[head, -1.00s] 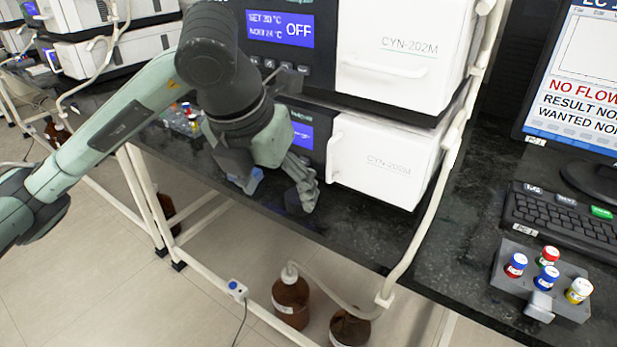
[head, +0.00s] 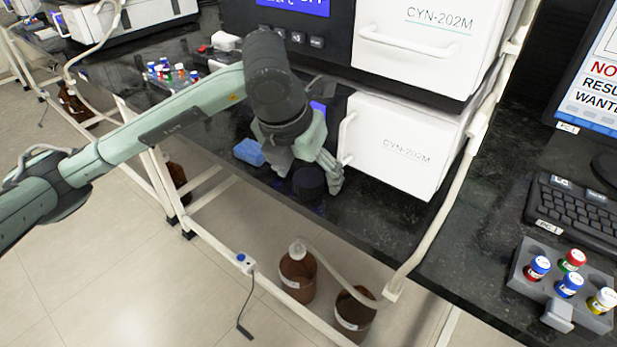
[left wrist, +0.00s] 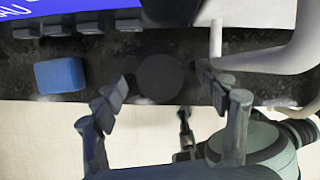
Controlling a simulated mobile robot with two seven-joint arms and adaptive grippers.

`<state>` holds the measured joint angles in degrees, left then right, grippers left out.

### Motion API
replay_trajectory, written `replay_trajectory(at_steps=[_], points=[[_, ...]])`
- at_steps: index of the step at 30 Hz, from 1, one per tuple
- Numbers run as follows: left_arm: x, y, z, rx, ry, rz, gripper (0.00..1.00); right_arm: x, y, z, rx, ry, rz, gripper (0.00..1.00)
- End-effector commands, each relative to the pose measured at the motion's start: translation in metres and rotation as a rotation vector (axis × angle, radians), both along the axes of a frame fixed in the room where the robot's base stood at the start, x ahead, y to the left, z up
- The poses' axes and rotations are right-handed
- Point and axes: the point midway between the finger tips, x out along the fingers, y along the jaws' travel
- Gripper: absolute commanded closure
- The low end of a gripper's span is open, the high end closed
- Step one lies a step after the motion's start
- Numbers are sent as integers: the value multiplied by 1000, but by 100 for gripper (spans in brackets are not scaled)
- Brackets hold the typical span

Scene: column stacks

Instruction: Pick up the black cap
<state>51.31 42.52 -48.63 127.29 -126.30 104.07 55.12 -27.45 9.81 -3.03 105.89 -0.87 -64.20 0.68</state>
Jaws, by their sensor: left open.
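In the left wrist view the cap (left wrist: 160,78) lies between the spread fingertips, with a visible space on each side. My left gripper (head: 310,178) is open and empty, reaching down over the bench at the cap. Its fingers (left wrist: 166,88) also show in the left wrist view. The left gripper's body partly covers the bench behind the cap. My right gripper is in neither view.
A blue block (head: 249,152) lies left of the gripper; it also shows in the left wrist view (left wrist: 60,75). The white instrument door (head: 395,145) and its handle stand close on the right. A grey rack (head: 562,283) with coloured-cap vials sits at far right.

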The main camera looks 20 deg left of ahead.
Motion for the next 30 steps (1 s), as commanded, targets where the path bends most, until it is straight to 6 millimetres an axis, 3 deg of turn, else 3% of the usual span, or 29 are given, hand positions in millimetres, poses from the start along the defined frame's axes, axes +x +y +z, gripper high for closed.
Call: replay_trajectory(at_steps=[5,14,24,30], points=[[0,0,0,0,0,0,28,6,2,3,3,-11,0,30],[0,0,0,1,0,0,64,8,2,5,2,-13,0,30],[0,0,2,0,-1,1,65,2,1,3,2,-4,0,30],[1,0,17,0,-3,0,65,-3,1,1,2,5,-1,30]])
